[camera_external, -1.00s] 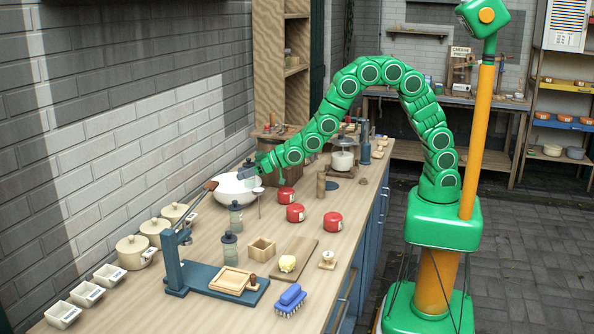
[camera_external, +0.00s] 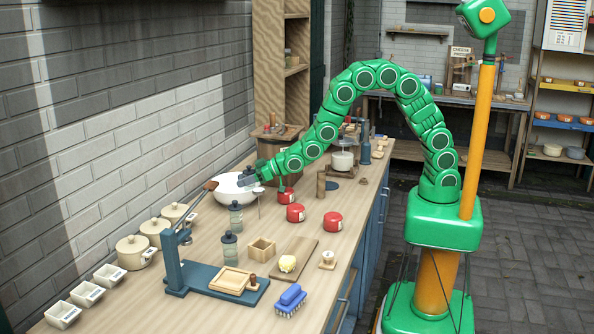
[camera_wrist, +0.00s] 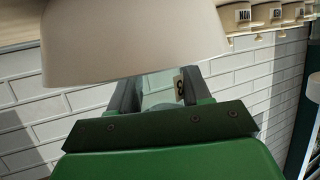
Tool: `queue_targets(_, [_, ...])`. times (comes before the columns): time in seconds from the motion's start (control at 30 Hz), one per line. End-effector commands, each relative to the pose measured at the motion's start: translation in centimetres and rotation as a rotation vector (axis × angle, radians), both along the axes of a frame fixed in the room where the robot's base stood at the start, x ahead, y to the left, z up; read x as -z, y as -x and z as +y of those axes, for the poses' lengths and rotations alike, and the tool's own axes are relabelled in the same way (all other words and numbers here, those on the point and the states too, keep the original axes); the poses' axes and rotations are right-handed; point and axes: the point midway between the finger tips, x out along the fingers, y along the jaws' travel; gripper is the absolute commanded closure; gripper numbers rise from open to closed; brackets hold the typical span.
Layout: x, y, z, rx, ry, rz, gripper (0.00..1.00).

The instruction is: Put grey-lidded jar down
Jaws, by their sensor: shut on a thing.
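My gripper (camera_external: 250,179) is at the white bowl (camera_external: 232,192), over its right rear rim in the external view. In the wrist view my gripper (camera_wrist: 160,92) is shut on a pale, clear glass jar (camera_wrist: 159,84) with a small numbered tag. The jar's lid is hidden in the wrist view, and it is too small to make out clearly in the external view. The bowl (camera_wrist: 130,45) fills the upper part of the wrist view, close to the jaws. I cannot tell whether the jar touches the counter.
Two other grey-lidded jars (camera_external: 236,218) (camera_external: 229,250) stand in front of the bowl. Red round pots (camera_external: 295,213) stand to the right. A blue press (camera_external: 175,270), a board (camera_external: 300,252) and a wooden box (camera_external: 262,248) are nearer. Cream pots (camera_external: 134,252) line the wall.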

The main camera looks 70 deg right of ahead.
Motion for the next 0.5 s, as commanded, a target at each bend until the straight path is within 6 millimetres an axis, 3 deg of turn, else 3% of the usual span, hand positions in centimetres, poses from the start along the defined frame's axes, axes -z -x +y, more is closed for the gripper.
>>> queue_targets(0.03, [1.00,0.24,-0.16,0.001,0.007,0.014,0.87])
queue_targets(0.1, [1.10,0.28,-0.18,0.001,0.008,0.016,0.87])
queue_targets(0.13, [1.14,0.28,-0.18,0.001,0.008,0.017,0.49])
queue_targets(0.27, [1.36,0.36,-0.22,0.000,0.011,0.020,0.29])
queue_targets(0.5, [1.69,0.49,-0.28,0.000,0.014,0.027,0.27])
